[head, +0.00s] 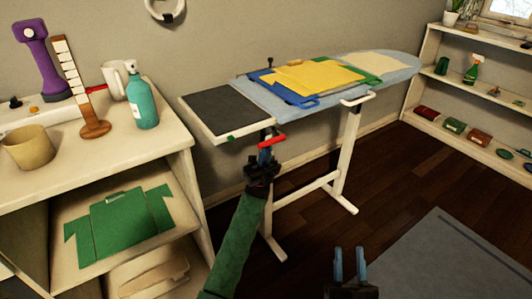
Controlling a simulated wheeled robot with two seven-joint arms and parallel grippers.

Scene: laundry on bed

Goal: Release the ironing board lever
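The ironing board (402,66) has a pale blue top and white legs. It stands against the wall with a dark grey square rest (228,109) at its left end. A red lever (272,141) shows below that end, beside a front leg. My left gripper (265,156) is at the lever, its blue fingers just below and against it in the picture. The fingers overlap, so I cannot tell whether they are closed on it. My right gripper (350,264) is low at the bottom of the view, empty, with its two blue fingers apart.
Folded yellow, blue and green clothes (318,76) lie on the board. A cream shelf unit (165,135) at left holds a teal spray bottle (143,103), a tan cup (30,148) and a green shirt (118,225). A grey mat (440,255) and open dark floor lie at right.

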